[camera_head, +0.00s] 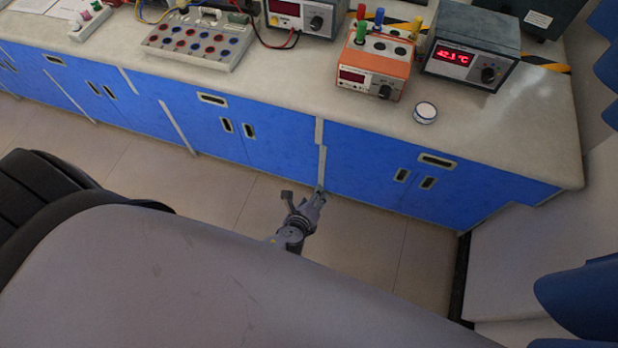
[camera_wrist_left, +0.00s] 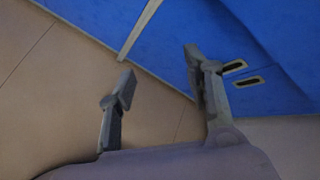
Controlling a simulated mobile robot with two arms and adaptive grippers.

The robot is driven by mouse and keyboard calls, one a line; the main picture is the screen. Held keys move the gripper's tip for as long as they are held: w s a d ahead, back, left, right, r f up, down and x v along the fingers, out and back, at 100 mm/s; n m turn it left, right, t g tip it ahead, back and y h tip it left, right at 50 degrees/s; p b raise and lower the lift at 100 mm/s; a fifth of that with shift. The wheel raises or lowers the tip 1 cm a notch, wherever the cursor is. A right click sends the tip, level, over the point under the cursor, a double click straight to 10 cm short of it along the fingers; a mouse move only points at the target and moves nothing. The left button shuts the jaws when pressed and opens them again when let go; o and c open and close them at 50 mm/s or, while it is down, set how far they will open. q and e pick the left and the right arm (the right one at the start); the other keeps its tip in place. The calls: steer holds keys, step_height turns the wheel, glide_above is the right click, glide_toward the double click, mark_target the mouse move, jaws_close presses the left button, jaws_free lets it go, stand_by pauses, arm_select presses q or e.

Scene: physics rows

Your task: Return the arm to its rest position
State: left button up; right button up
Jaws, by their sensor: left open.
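My left gripper (camera_head: 304,196) is below the bench top, in front of the blue cabinet doors, over the floor. In the left wrist view its two fingers (camera_wrist_left: 164,90) stand wide apart with nothing between them. The gripper is open and empty. Part of its arm is hidden behind my own grey body in the head view. My right gripper is not in either view.
The lab bench (camera_head: 520,130) with blue cabinets (camera_head: 380,165) runs across the view. On it are an orange device (camera_head: 378,68), a temperature unit (camera_head: 470,50), a small white round dish (camera_head: 425,112) and a socket board (camera_head: 200,42). The floor (camera_head: 240,190) before the bench is clear.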

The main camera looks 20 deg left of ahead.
arm_select(q)
steer(key=shift+s+a+f, duration=0.1)
steer(key=shift+s+f, duration=0.05)
steer(key=shift+f, duration=0.1)
stand_by(0.4)
steer(key=s+a+f+n+g, duration=0.2)
steer(key=s+f+n, duration=0.4)
steer(key=s, duration=0.5)
steer(key=s+a+f+n+g, duration=0.2)
steer(key=s+f+n+g, duration=0.2)
steer(key=s+f+n, duration=0.3)
steer(key=s+a+f+n+g+h, duration=0.1)
steer(key=s+f+n, duration=0.5)
steer(key=s, duration=0.9)
steer(key=a+n+g, duration=0.1)
steer(key=n+g, duration=0.1)
steer(key=n, duration=0.1)
steer(key=shift+s+a+f+g, duration=0.25)
steer(key=shift+a+f+g, duration=0.05)
steer(key=shift+a, duration=0.1)
